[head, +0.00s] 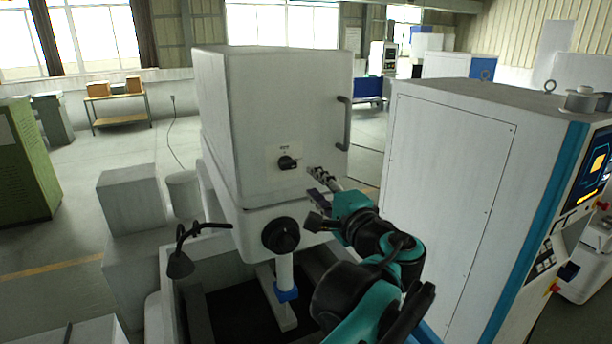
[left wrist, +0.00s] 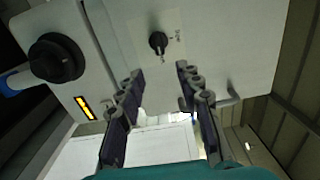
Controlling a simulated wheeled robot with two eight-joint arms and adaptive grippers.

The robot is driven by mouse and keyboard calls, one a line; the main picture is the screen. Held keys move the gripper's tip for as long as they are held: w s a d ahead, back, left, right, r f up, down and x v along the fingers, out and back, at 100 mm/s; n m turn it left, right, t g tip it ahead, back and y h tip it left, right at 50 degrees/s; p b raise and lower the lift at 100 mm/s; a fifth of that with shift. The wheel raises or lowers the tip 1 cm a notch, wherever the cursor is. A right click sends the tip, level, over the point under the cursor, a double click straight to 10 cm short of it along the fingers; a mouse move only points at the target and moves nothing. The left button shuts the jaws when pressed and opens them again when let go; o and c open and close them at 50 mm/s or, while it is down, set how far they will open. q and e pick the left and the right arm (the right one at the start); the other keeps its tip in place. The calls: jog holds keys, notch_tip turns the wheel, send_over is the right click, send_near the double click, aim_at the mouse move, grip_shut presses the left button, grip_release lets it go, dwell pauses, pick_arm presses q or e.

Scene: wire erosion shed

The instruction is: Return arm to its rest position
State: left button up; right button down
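My left gripper (head: 318,184) is in front of the white machine cabinet (head: 262,100), just below and to the right of its small black rotary switch (head: 288,163). In the left wrist view the gripper (left wrist: 158,77) has its two dark fingers spread apart with nothing between them. The rotary switch (left wrist: 158,42) shows there beyond the fingertips, apart from them. My left arm is stretched forward from the bottom of the head view. My right gripper is not in view.
A black round knob (head: 281,235) sits on the machine below the switch. A grey handle (head: 345,123) stands out from the cabinet's right edge. A black lamp (head: 181,264) is at lower left. A tall white cabinet (head: 450,170) stands close on the right of my arm.

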pick_arm(q)
jog(key=shift+v, duration=0.95)
jog(key=s+a+f+n+g+b, duration=0.3)
jog(key=a+f+b, duration=0.55)
jog(key=f, duration=0.65)
jog(key=s+a+f+n+g+b, duration=0.25)
jog(key=a+f+g+b, duration=0.2)
jog(key=a+f, duration=0.85)
jog(key=s+f+n+h+b, duration=0.2)
jog(key=s+f+b, duration=0.3)
jog(key=f, duration=0.7)
jog(key=s+a+f+n+g+h+b, duration=0.1)
jog(key=s+f+b, duration=0.4)
jog(key=f, duration=0.7)
jog(key=s+a+f+n+g+h+b, duration=0.1)
jog(key=s+f+n+h+b, duration=0.2)
jog(key=f, duration=0.8)
jog(key=s+n+b, duration=0.2)
jog(key=b, duration=0.2)
jog(key=shift+s+a+f+h, duration=0.2)
jog(key=shift+s+f+h, duration=0.1)
jog(key=shift+f+h, duration=0.1)
